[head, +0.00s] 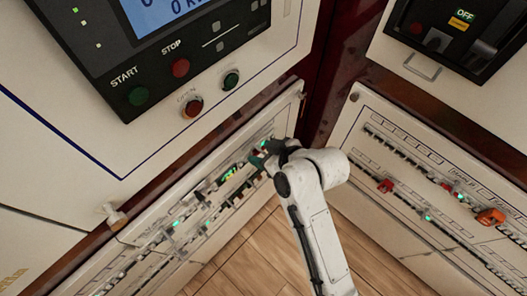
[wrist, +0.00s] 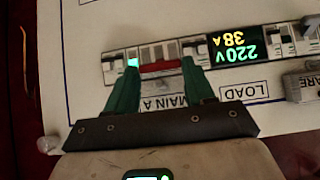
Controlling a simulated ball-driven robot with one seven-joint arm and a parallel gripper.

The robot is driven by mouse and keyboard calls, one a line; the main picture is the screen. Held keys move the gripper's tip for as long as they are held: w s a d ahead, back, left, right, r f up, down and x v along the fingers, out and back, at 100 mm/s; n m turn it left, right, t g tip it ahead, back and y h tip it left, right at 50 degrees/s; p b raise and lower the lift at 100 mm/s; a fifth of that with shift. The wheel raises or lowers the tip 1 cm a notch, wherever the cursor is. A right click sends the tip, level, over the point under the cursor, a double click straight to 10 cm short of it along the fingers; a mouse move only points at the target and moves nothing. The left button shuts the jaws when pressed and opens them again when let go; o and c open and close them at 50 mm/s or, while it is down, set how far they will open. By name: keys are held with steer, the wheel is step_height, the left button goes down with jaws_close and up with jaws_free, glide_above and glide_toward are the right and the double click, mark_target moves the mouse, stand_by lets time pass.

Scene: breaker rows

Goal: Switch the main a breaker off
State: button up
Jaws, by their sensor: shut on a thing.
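The main a breaker (wrist: 158,52) shows in the wrist view as a white module with a red toggle bar (wrist: 162,67), above an upside-down "MAIN A" label (wrist: 165,102). My gripper (wrist: 161,71) has its two green fingers at either end of the red bar, shut on it. A small green light (wrist: 133,62) glows beside the left fingertip. In the head view my gripper (head: 262,153) is at the upper end of the left breaker panel (head: 225,178), and my wrist hides most of the breaker there.
A lit meter reading 220V 38A (wrist: 236,46) sits right of the breaker, with a "LOAD" label (wrist: 246,89) by it. A second breaker panel (head: 430,190) with red and orange handles stands at right. A start/stop control box (head: 180,50) is above. Wooden floor (head: 255,255) is clear.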

step_height(320, 180, down, 6)
steer(key=t+y+b, duration=0.7)
steer(key=y+b, duration=0.2)
steer(key=b, duration=2.4)
steer(key=shift+s+d, duration=0.25)
steer(key=shift+d, duration=0.1)
steer(key=shift+f+b, duration=0.15)
steer(key=shift+b, duration=0.35)
steer(key=shift+t+y+b, duration=0.3)
steer(key=shift+y+b, duration=0.1)
steer(key=shift+b, duration=0.6)
steer(key=o, duration=1)
steer(key=shift+o, duration=0.2)
steer(key=v, duration=1)
steer(key=shift+s+d+b, duration=0.2)
steer(key=shift+d+b, duration=0.05)
steer(key=shift+b, duration=0.1)
